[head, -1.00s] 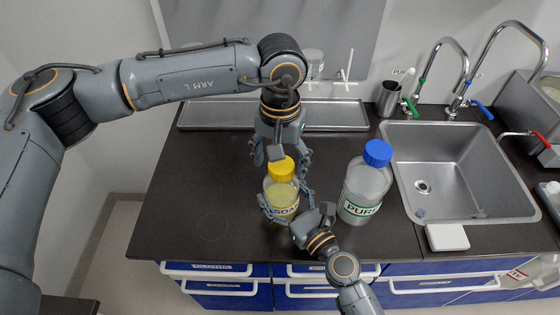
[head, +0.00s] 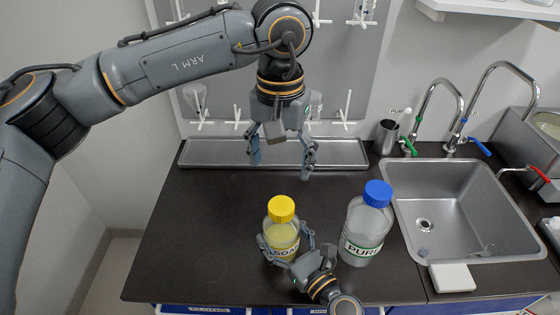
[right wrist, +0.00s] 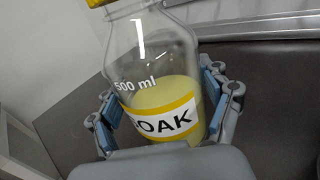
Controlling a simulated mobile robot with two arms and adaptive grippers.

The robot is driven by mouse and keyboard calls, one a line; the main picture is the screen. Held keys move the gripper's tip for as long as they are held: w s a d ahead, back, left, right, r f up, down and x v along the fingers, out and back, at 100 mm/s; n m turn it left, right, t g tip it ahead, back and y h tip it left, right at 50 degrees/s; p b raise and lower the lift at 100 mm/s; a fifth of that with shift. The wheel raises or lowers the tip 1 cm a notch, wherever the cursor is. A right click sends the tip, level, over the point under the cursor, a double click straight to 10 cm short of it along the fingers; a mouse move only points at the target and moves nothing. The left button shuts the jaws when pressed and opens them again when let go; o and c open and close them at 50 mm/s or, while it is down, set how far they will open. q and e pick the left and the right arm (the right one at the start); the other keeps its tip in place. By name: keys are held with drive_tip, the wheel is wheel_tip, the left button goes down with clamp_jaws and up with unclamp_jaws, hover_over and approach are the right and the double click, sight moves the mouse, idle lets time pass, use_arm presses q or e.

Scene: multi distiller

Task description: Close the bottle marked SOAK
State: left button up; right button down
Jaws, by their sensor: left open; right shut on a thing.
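The bottle marked SOAK (head: 283,238) stands upright on the dark counter, with pale yellow liquid inside. Its yellow cap (head: 281,208) sits on its neck; I cannot tell how tight it is. My right gripper (head: 288,249) is shut around the lower body of this bottle. In the right wrist view the bottle (right wrist: 158,90) stands between the two blue-padded fingers, its label facing me and its cap mostly cut off at the top. My left gripper (head: 281,158) is open and empty, fingers pointing down, above and behind the yellow cap and clear of it.
A bottle marked PURE (head: 366,226) with a blue cap stands just right of the SOAK bottle. A metal tray (head: 210,152) lies along the back wall under a peg board. A sink (head: 440,205) with taps is at the right. The counter's left part is clear.

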unclamp_jaws()
drive_tip(key=shift+s, duration=0.1)
drive_tip(key=v, duration=1.2)
